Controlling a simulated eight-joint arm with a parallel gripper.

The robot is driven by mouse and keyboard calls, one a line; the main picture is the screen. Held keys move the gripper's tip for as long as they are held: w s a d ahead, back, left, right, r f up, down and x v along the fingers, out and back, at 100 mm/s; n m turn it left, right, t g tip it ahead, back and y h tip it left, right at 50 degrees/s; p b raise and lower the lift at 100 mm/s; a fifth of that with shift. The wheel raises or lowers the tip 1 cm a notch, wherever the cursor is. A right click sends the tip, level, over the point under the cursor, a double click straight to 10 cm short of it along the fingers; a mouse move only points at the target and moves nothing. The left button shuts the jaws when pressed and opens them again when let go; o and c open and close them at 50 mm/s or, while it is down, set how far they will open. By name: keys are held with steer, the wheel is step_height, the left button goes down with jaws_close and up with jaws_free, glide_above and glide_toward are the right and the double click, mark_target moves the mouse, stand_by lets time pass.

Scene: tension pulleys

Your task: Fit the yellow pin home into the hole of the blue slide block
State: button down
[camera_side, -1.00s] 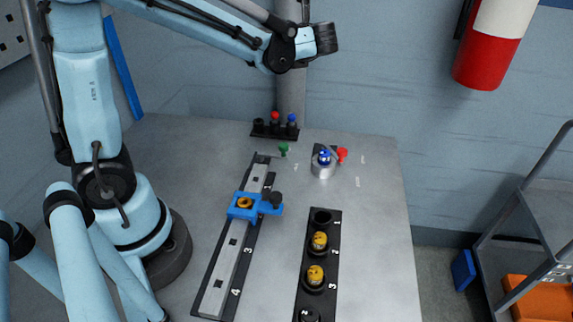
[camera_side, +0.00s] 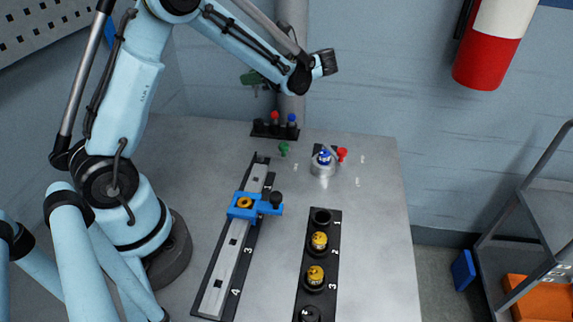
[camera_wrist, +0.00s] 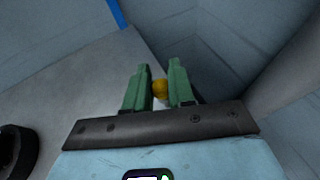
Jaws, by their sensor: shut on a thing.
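My gripper (camera_wrist: 160,88) has green fingers, closed on a yellow pin (camera_wrist: 160,90) whose rounded end shows between the tips. In the side view my gripper (camera_side: 254,79) is partly hidden behind my arm, high above the back of the table; the pin cannot be made out there. The blue slide block (camera_side: 240,212) sits on a long rail (camera_side: 232,246) well below and in front of my gripper. It has an orange-yellow ringed hole (camera_side: 244,202) on top and a black knob (camera_side: 276,197) at its right.
A black rack (camera_side: 331,256) stands right of the rail, with yellow pins in places 2 (camera_side: 319,240) and 3 (camera_side: 315,275); place 1 (camera_side: 321,217) looks empty. A silver fixture with a blue top (camera_side: 324,163) and a small peg rack (camera_side: 274,130) stand at the back.

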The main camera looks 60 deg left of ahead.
steer(key=shift+f, duration=4.75)
steer(key=shift+f, duration=0.1)
steer(key=c, duration=1)
jaws_free()
steer(key=shift+o, duration=0.2)
steer(key=shift+w+d+f, duration=0.1)
steer(key=shift+f, duration=0.05)
